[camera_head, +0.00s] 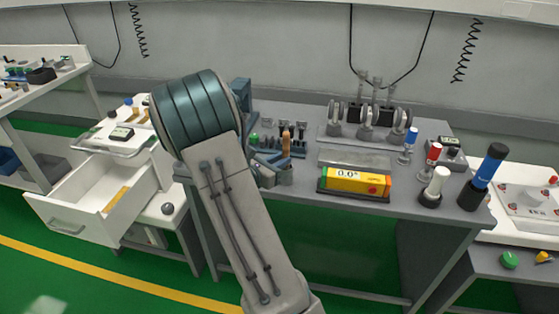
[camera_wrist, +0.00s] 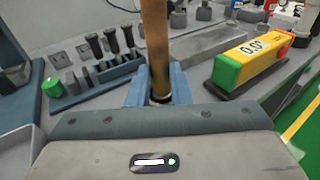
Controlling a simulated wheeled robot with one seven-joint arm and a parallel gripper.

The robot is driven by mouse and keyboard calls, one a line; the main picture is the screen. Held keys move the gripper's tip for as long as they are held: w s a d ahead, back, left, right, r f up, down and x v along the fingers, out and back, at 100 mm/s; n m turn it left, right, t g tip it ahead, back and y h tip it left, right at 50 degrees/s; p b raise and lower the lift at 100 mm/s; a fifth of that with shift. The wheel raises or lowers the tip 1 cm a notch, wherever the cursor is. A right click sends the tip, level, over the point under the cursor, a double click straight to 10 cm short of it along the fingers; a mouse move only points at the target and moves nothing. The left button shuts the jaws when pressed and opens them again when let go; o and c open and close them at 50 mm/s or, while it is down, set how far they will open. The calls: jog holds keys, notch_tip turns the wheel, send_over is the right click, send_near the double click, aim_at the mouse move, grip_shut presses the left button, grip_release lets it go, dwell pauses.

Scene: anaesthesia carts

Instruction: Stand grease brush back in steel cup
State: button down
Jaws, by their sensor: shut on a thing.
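The grease brush shows as a brown wooden handle (camera_wrist: 155,40), standing upright between the fingers of my gripper (camera_wrist: 160,86) in the wrist view. The blue fingers are shut on its lower part. A darker metallic band shows at the handle's bottom, and the bristles are hidden. In the head view the handle (camera_head: 286,138) rises beside my gripper (camera_head: 273,170), over the left part of the grey table. I cannot make out the steel cup for certain in either view.
A dark tool rack (camera_wrist: 95,80) and a green knob (camera_wrist: 52,87) stand to the left. A yellow level (camera_head: 357,181) with a digital readout lies to the right. Several coloured-top cylinders stand at the table's right end. An open white drawer (camera_head: 75,205) is at the left.

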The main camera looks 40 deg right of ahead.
jog(key=shift+f, duration=0.25)
dwell(0.3)
grip_release()
dwell(0.4)
dwell(0.3)
jog(key=v, duration=1.4)
jog(key=s+a+r+m+g+y+p, duration=0.1)
jog(key=s+r+m+g+y+p, duration=0.1)
jog(key=s+r+m+y+p, duration=0.3)
jog(key=s+a+r+m+g+y+p, duration=0.1)
jog(key=s+a+r+m+g+y, duration=0.15)
jog(key=s+m, duration=0.5)
jog(key=s+a+r+m+t+y+p, duration=0.4)
jog(key=a+r+m+y, duration=0.3)
jog(key=a+r+y, duration=0.1)
jog(key=shift+a+r+m+y, duration=0.2)
jog(key=shift+a+m+y, duration=0.2)
jog(key=shift+a, duration=0.85)
